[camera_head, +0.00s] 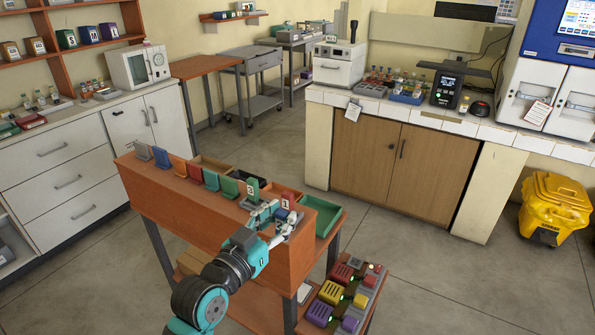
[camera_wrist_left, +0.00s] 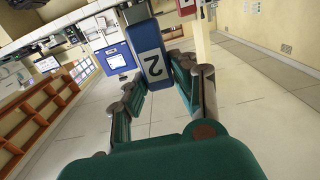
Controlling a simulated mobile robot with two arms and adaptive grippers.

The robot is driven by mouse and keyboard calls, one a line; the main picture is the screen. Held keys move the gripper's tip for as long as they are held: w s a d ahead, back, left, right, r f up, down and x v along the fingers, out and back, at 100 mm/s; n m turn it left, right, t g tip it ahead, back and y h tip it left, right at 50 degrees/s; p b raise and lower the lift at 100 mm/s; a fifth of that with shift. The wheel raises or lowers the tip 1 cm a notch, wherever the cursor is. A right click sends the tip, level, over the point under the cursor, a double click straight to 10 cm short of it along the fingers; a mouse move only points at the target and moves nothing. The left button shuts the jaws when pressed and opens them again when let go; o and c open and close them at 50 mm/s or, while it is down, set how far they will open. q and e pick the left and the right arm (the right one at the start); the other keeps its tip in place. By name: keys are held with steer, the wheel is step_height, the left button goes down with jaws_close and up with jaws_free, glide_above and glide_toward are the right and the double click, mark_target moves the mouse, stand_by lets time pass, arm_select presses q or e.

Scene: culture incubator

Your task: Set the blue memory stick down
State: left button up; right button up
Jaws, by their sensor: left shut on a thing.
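The blue memory stick (camera_wrist_left: 147,36) has a white label with a dark "2" and sits between the fingers of my left gripper (camera_wrist_left: 160,95) in the left wrist view. My left gripper (camera_head: 282,221) is shut on it. In the head view the gripper is over the right end of the orange-brown bench (camera_head: 190,210), close to a red upright stick (camera_head: 287,199) with a white label. The fingers mostly hide the blue stick there. Whether it touches the bench cannot be told. My right gripper is not in view.
A row of coloured upright pieces (camera_head: 211,180) stands along the bench, with a green labelled stick (camera_head: 252,188) beside the gripper. A green open tray (camera_head: 325,214) is at the bench's right end. A button panel (camera_head: 343,292) is lower right. A yellow bin (camera_head: 555,208) stands far right.

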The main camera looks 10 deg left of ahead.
arm_select(q)
steer(key=s+a+f+n+y, duration=0.2)
steer(key=s+f+y, duration=0.1)
steer(key=s, duration=0.5)
steer(key=s+a+f+n+t+y, duration=0.1)
steer(key=s+a+f+n+y, duration=0.1)
steer(key=s+f, duration=0.3)
steer(key=s+a+y, duration=0.1)
steer(key=s, duration=0.3)
steer(key=shift+a+f, duration=0.35)
steer(key=shift+f, duration=0.05)
steer(key=shift+a, duration=0.1)
